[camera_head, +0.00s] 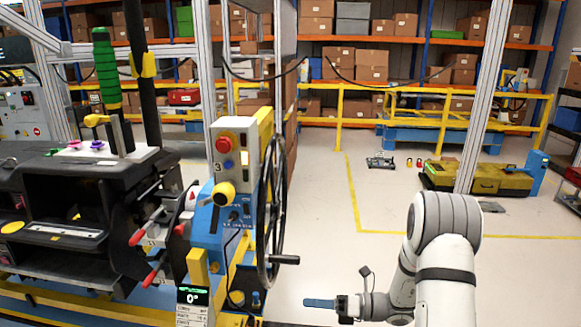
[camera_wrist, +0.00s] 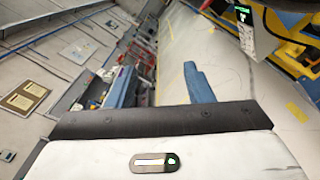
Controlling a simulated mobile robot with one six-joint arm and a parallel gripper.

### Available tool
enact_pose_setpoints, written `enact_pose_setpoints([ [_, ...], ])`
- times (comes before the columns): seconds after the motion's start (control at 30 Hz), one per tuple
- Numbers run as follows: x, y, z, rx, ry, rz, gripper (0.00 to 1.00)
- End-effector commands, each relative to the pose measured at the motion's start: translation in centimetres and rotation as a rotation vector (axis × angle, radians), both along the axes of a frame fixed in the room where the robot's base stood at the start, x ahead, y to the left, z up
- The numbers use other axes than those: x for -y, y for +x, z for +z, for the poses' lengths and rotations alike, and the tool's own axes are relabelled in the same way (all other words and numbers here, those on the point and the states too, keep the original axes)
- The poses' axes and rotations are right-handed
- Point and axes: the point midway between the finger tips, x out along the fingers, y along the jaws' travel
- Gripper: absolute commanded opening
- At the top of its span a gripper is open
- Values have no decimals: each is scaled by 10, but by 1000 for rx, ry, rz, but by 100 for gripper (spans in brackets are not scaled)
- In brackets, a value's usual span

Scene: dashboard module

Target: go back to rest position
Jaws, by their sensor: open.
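My gripper (camera_head: 309,302) is low in the head view, right of the dashboard module. Its blue finger points left over the pale floor, and nothing shows in its grasp. In the wrist view my gripper's blue finger (camera_wrist: 198,84) stands up from behind my wrist's dark edge, with no object at it. My white arm comes in from the lower right of the head view.
The module's handwheel (camera_head: 275,205) has a black crank handle sticking out towards my gripper's side. The control box (camera_head: 238,150) and black machine body (camera_head: 85,215) stand farther left. Open floor (camera_head: 335,240) lies behind my gripper; a yellow rail (camera_head: 440,122) and shelves stand beyond.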

Motion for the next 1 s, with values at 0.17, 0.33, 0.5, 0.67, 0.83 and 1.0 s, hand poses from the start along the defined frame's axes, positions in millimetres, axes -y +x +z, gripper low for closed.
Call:
enact_pose_setpoints([
  [0.17,-5,-13,14,85,-63,62,47],
  [0.33,-10,-29,28,184,-135,138,47],
  [0.5,-15,-51,44,316,-226,237,47],
  [0.67,-17,-81,62,505,-346,380,47],
  [0.83,-10,-124,82,801,-517,608,47],
  [1.0,7,-161,97,1107,-678,858,47],
])
